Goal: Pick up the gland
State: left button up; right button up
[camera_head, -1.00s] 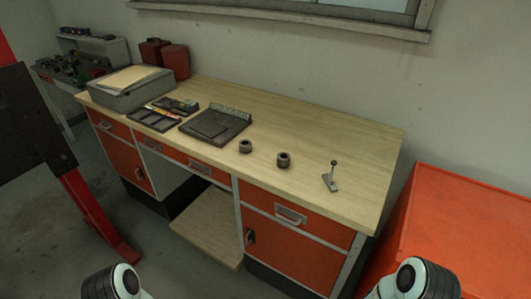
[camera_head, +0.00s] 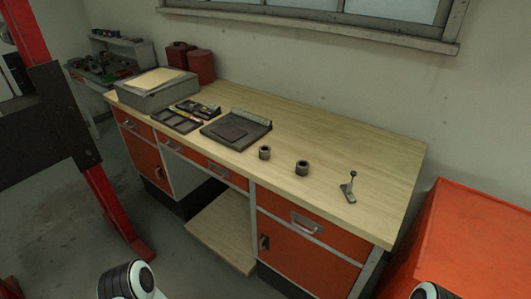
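Two small dark ring-shaped parts stand apart on the wooden workbench (camera_head: 330,145), right of its middle. One ring (camera_head: 265,152) is on the left and the other ring (camera_head: 302,167) is on the right. A small part with an upright, ball-topped stem (camera_head: 349,187) stands to their right, near the right end of the bench. I cannot tell for sure which of these is the gland. Only rounded black-and-white parts of my arms show at the bottom edge. Neither gripper is in view, and nothing is seen touching the parts.
A dark flat tray (camera_head: 236,130), a tool tray (camera_head: 178,118), a grey box (camera_head: 155,92) and red canisters (camera_head: 201,66) occupy the bench's left side. A large orange box (camera_head: 470,240) stands at right, a red-and-black frame (camera_head: 95,185) at left. The bench's right half is mostly clear.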

aim_at(265, 152)
jog(key=i+j+z, duration=0.1)
jog(key=j, duration=0.3)
jog(key=i+j+z, duration=0.1)
jog(key=j, duration=0.3)
jog(key=i+j+z, duration=0.1)
jog(key=j, duration=0.35)
jog(key=i+j+z, duration=0.1)
jog(key=j, duration=0.35)
jog(key=i, duration=0.1)
